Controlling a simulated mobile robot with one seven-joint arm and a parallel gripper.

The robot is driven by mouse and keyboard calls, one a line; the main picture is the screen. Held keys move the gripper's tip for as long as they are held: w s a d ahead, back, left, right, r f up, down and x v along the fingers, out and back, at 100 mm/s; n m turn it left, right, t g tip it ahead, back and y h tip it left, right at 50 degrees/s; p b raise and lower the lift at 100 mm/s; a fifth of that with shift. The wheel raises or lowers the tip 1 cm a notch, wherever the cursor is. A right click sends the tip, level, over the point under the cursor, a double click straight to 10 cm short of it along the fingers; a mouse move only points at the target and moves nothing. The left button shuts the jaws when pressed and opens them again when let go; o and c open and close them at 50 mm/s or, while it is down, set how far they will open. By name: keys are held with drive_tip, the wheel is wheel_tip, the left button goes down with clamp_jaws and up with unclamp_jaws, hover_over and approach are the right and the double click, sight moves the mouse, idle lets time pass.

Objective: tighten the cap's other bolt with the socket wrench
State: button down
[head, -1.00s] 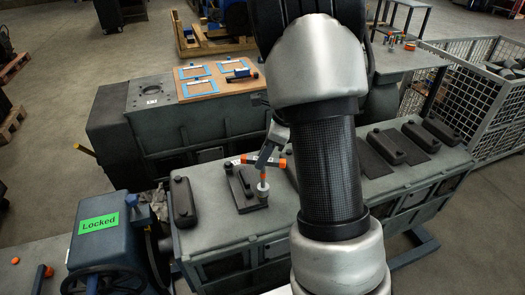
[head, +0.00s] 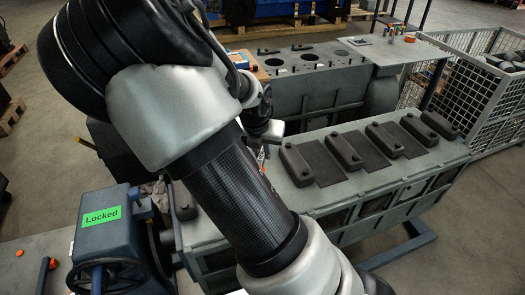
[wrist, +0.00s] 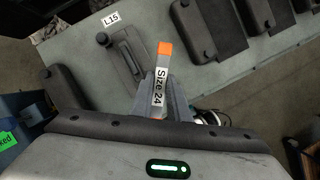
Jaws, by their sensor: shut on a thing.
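My gripper (wrist: 163,105) is shut on the socket wrench (wrist: 165,72), a grey handle with an orange end and a "Size 24" label in the wrist view. A dark bearing cap (wrist: 128,50) with a raised middle lies on the grey engine block, just left of the wrench in that view, below a label "L15" (wrist: 111,18). The wrench's socket end is hidden behind my gripper, so I cannot tell whether it touches a bolt. In the head view my arm hides this cap and most of the wrench; part of my gripper (head: 268,128) shows beside the arm.
More dark caps (head: 341,150) and flat plates stand along the engine block (head: 300,200). A blue unit with a green "Locked" sign (head: 101,216) and handwheel is at the left. A wire cage (head: 480,85) stands at the right. Another block (head: 320,75) is behind.

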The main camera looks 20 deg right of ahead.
drive_tip(key=shift+m, duration=0.5)
drive_tip(key=shift+s+d+f+m+h, duration=0.1)
drive_tip(key=shift+s+f+m+h, duration=0.05)
drive_tip(key=shift+m+h, duration=0.15)
drive_tip(key=shift+m+g, duration=0.3)
